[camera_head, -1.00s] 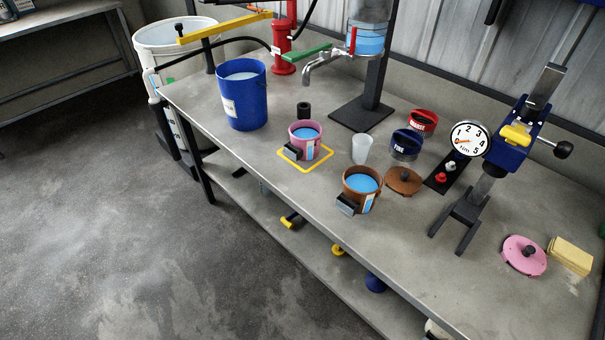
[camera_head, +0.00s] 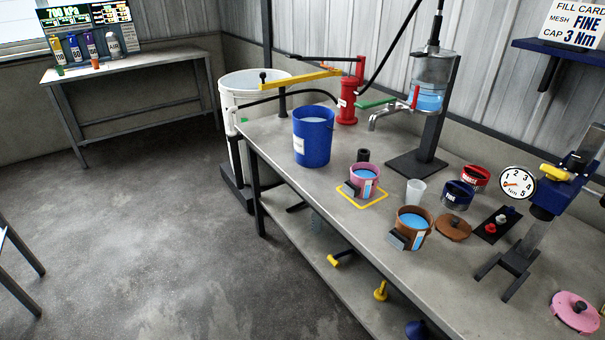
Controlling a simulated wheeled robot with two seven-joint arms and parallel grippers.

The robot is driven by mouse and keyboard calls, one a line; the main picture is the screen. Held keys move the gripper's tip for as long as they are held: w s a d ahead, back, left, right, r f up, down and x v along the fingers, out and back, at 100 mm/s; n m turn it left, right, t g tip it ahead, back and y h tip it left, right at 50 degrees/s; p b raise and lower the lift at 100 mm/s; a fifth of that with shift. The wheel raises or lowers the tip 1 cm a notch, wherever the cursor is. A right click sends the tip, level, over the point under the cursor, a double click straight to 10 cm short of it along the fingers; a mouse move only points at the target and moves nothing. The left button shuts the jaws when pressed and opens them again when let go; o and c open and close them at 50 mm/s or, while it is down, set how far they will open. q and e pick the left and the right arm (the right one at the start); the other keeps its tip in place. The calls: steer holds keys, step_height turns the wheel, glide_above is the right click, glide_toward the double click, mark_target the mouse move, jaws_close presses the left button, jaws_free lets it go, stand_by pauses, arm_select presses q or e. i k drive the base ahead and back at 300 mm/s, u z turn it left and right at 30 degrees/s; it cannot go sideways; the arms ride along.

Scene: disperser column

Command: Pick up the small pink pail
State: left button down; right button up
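The small pink pail (camera_head: 365,178) stands upright on the grey workbench, inside a yellow square outline (camera_head: 347,197). It holds blue liquid and has a pale label and a dark grey block-like handle on its front left side. A similar brown pail (camera_head: 408,239) with blue liquid stands to its right, nearer the bench's front edge. Neither of my grippers is in view.
A large blue bucket (camera_head: 313,140) stands left of the pink pail. A small black cylinder (camera_head: 363,155) is just behind it, and a translucent cup (camera_head: 415,192) is to its right. The dispenser column's black base (camera_head: 416,163) is behind. The floor (camera_head: 150,220) in front is clear.

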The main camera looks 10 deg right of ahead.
mark_target(363, 183)
steer(key=u, duration=0.25)
steer(key=i, duration=1.35)
steer(key=z, duration=0.75)
